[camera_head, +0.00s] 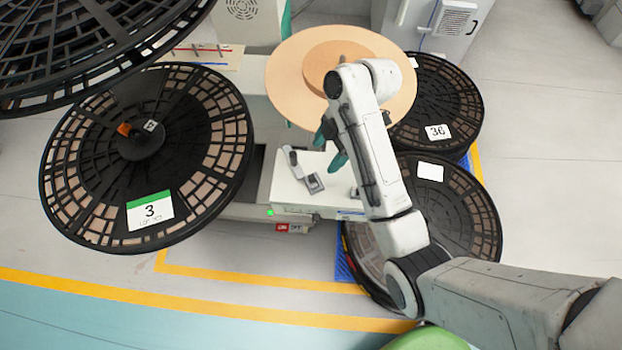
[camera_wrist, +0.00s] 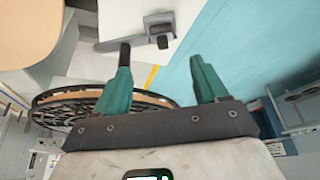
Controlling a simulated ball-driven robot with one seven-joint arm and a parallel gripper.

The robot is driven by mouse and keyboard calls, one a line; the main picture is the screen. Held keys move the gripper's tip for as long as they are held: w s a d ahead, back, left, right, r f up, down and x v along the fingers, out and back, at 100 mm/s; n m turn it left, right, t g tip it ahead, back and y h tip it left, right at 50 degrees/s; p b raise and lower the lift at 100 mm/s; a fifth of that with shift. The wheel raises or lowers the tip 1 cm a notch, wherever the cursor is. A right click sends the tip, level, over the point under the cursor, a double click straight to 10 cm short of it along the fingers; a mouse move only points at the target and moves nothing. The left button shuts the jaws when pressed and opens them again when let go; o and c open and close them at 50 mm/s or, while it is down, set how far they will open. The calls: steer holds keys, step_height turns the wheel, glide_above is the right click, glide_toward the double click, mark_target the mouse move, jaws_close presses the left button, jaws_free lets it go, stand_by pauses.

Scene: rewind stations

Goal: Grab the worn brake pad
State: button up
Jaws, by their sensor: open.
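A small grey lever (camera_head: 294,160) with a dark block (camera_head: 314,183) at its end sits on top of a white machine housing (camera_head: 290,195). The block may be the worn brake pad; it is too small to be sure. In the wrist view the lever (camera_wrist: 120,43) and the dark block (camera_wrist: 163,41) show at the top, beyond the fingertips. My gripper (camera_head: 331,147) is above the housing, to the right of the lever. Its teal fingers are apart with nothing between them, as the wrist view also shows (camera_wrist: 160,62).
A large black reel (camera_head: 60,150) labelled 3 stands left. A tan disc (camera_head: 285,75) is behind my arm. More black reels (camera_head: 455,85) (camera_head: 470,215) lie on the right. Another reel (camera_head: 50,60) overhangs the top left. Floor with yellow lines (camera_head: 230,315) is clear in front.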

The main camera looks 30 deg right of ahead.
glide_above(314, 177)
steer(key=d, duration=0.2)
step_height(314, 177, down, 4)
steer(key=shift+w+d+f, duration=0.1)
steer(key=shift+w+f, duration=0.05)
steer(key=shift+x, duration=2.8)
steer(key=shift+d, duration=0.25)
steer(key=c, duration=1.2)
steer(key=shift+o, duration=0.2)
